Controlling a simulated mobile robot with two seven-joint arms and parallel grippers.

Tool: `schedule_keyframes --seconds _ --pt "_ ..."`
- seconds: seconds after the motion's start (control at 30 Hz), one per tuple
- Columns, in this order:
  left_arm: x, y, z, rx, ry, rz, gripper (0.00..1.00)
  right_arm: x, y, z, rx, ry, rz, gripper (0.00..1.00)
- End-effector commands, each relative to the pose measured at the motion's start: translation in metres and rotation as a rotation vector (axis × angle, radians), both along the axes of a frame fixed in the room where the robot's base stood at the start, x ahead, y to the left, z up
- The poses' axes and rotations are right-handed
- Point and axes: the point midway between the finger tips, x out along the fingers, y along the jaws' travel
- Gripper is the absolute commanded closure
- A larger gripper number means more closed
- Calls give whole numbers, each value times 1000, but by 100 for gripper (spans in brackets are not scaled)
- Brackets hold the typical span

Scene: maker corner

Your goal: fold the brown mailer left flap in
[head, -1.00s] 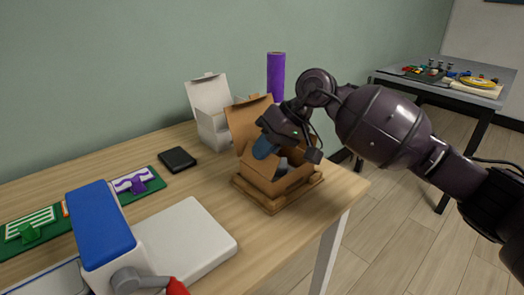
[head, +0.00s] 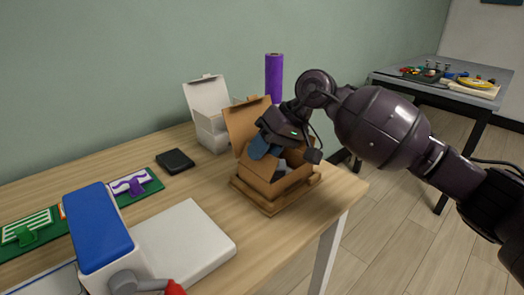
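The brown mailer (head: 273,188) is an open cardboard box on a wooden tray (head: 262,204) near the table's right end. Its large lid (head: 241,122) stands up at the back. My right gripper (head: 268,152) is over the box's opening at its left side, pointing down and left. Its blue-grey fingers reach to the left wall, and whether they touch the left flap cannot be told. Something grey shows inside the box. The gripper and wrist hide much of the opening and the back right side. My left gripper is not in view.
A white open box (head: 209,119) and a purple cylinder (head: 274,78) stand behind the mailer. A black square item (head: 175,161), green boards (head: 142,187) and a blue and white machine (head: 98,229) are to the left. Bare tabletop (head: 205,178) lies between.

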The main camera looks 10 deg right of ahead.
Motion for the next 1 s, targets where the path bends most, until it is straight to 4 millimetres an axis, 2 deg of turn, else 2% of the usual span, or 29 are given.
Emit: schedule_keyframes --seconds 0.23,0.5,0.7,1.0 --pt "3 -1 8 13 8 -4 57 -1 -23 34 -2 -8 -4 72" --pt "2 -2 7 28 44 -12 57 -2 -51 70 0 -6 -2 72" --pt "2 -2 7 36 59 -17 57 -3 -63 81 -1 -2 0 72" --pt "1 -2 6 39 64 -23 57 -3 -65 82 0 0 0 72"
